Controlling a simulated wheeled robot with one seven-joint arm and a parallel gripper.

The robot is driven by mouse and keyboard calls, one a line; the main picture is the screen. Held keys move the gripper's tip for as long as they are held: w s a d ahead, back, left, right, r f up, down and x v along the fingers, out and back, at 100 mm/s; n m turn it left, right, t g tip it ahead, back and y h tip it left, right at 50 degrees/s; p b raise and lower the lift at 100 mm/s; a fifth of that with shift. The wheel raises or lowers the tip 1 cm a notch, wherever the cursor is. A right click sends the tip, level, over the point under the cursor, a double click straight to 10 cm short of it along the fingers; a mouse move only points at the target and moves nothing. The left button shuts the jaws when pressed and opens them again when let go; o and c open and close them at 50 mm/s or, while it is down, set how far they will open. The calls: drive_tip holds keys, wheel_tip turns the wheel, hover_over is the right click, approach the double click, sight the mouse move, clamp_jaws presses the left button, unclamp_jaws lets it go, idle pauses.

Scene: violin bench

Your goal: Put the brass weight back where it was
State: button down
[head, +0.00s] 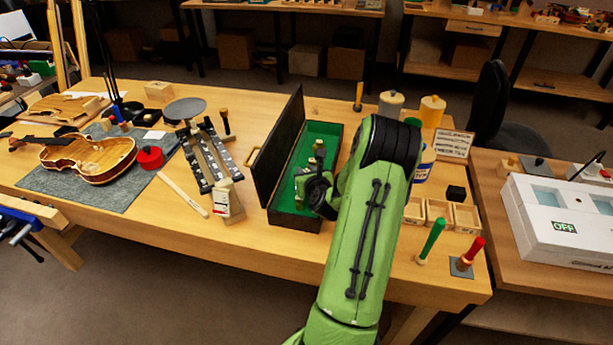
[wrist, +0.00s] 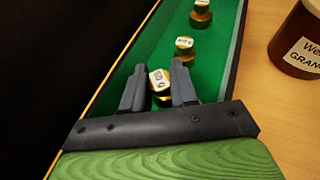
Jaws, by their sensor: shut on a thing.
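A long dark case (head: 319,135) with a green lining stands open on the bench, its lid (head: 280,150) raised on the left. My gripper (head: 305,188) reaches down into its near half. In the wrist view the jaws (wrist: 158,92) are shut on a brass weight (wrist: 160,82) with a pale label that seems to read 50 g. The held weight is at or just above the green lining (wrist: 130,70); I cannot tell if it touches. Two other brass weights stand beyond it in a row, a nearer one (wrist: 184,50) and a farther one (wrist: 201,16).
A labelled brown jar (wrist: 298,42) stands just right of the case. Small wooden trays (head: 439,212) and a green-handled tool (head: 432,240) are to the right of my arm. A violin body (head: 88,158) lies on a grey mat at the left.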

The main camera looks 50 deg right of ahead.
drive_tip(key=shift+f+b, duration=0.3)
drive_tip(key=shift+f, duration=0.2)
drive_tip(key=c, duration=0.9)
unclamp_jaws()
drive_tip(key=shift+o, duration=0.2)
drive_tip(key=shift+s, duration=0.1)
drive_tip(key=shift+r, duration=0.35)
drive_tip(key=v, duration=0.3)
drive_tip(key=b+v, duration=0.1)
drive_tip(key=v, duration=0.5)
drive_tip(key=shift+s+r, duration=0.2)
drive_tip(key=shift+r, duration=0.2)
drive_tip(key=b+v, duration=0.2)
drive_tip(key=b, duration=0.2)
drive_tip(key=shift+a+r, duration=0.1)
drive_tip(key=shift+a, duration=0.25)
drive_tip(key=shift+r, duration=0.15)
